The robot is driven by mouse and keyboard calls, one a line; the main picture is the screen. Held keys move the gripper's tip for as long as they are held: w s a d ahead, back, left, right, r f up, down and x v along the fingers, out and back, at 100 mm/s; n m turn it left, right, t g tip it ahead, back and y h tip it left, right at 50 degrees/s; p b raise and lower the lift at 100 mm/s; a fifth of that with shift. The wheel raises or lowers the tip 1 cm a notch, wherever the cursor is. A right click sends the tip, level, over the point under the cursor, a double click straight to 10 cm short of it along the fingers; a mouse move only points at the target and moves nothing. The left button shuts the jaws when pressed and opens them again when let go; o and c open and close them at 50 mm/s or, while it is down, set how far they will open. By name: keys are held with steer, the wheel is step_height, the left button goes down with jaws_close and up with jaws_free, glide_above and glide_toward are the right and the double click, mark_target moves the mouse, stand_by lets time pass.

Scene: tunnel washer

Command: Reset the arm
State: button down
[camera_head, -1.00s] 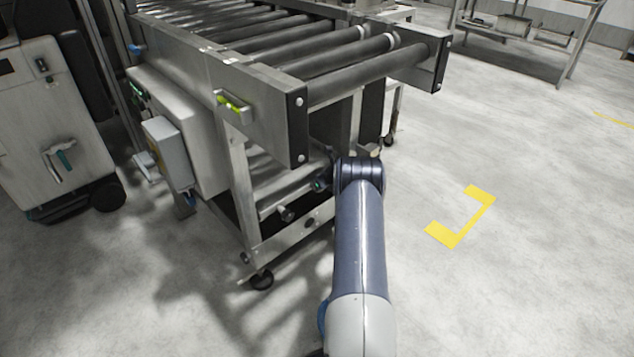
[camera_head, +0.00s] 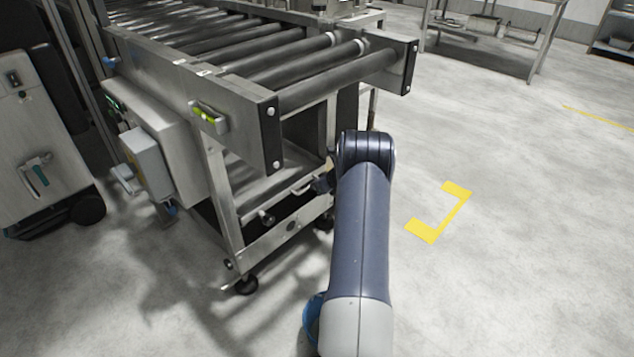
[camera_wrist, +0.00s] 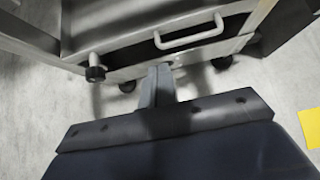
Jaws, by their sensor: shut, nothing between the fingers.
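My gripper (camera_wrist: 158,84) shows in the wrist view as narrow grey fingers held together beyond a dark plate. It is shut and empty. It points toward the lower frame of the roller conveyor (camera_wrist: 125,72), which has a silver handle (camera_wrist: 188,36) and a round dark foot or knob at the left. In the head view my arm reaches up from the bottom centre, just right of the conveyor's end. The gripper there is mostly hidden behind the arm's bend, so I cannot tell its distance from the frame.
The roller conveyor (camera_head: 235,100) stands left of my arm, with a control box (camera_head: 148,160) on its side. A grey cabinet (camera_head: 40,150) stands at the far left. Open floor with a yellow corner mark (camera_head: 425,231) lies to the right. A metal table (camera_head: 535,50) stands at the back.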

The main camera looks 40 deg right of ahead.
steer(key=shift+s+r, duration=0.15)
steer(key=shift+s, duration=0.1)
